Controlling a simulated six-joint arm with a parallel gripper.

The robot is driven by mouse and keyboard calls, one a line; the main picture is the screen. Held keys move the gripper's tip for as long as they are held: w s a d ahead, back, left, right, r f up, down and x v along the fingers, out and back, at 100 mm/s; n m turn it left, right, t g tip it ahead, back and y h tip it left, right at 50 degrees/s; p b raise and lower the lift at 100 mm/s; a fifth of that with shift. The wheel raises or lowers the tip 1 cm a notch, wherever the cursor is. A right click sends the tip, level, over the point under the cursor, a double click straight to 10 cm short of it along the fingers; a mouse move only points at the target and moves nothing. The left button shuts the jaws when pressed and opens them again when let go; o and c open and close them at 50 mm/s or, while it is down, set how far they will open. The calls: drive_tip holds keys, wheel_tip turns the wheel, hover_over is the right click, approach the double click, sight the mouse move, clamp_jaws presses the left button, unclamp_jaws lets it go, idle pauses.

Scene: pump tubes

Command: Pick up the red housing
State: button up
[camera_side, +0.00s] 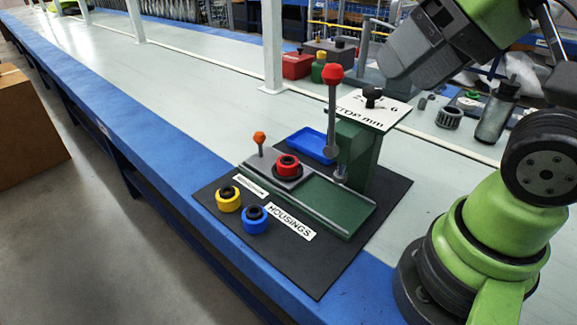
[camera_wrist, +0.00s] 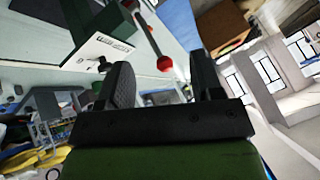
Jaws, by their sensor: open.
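The red housing (camera_side: 287,165) is a short ring with a dark centre, in the side view. It sits on the grey block of the green fixture (camera_side: 330,200), on the black mat. A yellow housing (camera_side: 229,199) and a blue housing (camera_side: 255,220) stand on the mat in front of it, by the HOUSINGS label. My gripper (camera_wrist: 161,62) is open and empty in the wrist view, with two dark fingers apart. My arm's end is high at the upper right in the side view, well away from the red housing. I cannot make out the red housing in the wrist view.
A green press (camera_side: 360,150) with a red-knobbed lever (camera_side: 332,105) rises behind the red housing; the lever's knob also shows in the wrist view (camera_wrist: 165,63). A small orange-knobbed lever (camera_side: 260,140) and a blue tray (camera_side: 312,145) are close by. A white post (camera_side: 272,45) stands behind.

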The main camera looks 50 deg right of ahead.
drive_tip(key=shift+o, duration=1.3)
